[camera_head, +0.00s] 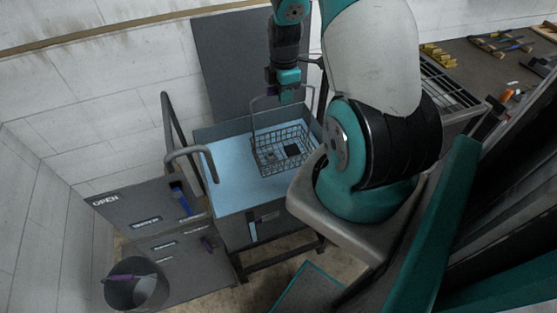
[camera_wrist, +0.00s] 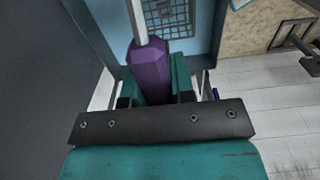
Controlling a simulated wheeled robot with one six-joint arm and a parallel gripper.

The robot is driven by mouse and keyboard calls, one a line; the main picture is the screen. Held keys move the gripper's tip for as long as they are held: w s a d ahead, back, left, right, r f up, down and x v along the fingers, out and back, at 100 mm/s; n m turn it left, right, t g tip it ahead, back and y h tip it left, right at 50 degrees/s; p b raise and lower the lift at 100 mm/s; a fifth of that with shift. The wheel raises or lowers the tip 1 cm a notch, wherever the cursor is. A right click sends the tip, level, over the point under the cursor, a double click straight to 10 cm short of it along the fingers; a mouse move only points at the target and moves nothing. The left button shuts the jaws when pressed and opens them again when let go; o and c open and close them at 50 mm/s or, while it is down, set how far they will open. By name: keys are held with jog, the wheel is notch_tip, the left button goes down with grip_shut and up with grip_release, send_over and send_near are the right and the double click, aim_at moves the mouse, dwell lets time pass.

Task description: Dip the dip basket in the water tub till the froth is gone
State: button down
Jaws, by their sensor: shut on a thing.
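The dip basket (camera_head: 262,162) is a dark wire-mesh basket with a tall bail handle. It hangs inside the water tub (camera_head: 285,216), towards its back right. I cannot tell how deep its bottom sits in the pale blue water (camera_head: 232,180). A dark piece (camera_head: 291,150) lies in it. No froth is clear at this size. My gripper (camera_head: 285,98) is above the basket, shut on the top of its handle. In the wrist view, the gripper (camera_wrist: 156,92) closes around a purple grip (camera_wrist: 147,62) on a pale rod, with the mesh (camera_wrist: 168,14) beyond.
A bent grey pipe (camera_head: 190,152) stands at the tub's left rim. Left of the tub is a grey cabinet marked OPEN (camera_head: 140,212), with a dark bucket (camera_head: 136,288) in front. A dark panel (camera_head: 232,60) rises behind. A bench with tools (camera_head: 500,45) is at the far right.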

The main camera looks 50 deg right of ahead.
jog(key=shift+r+p, duration=3.5)
jog(key=shift+r, duration=1.4)
jog(key=shift+f, duration=0.1)
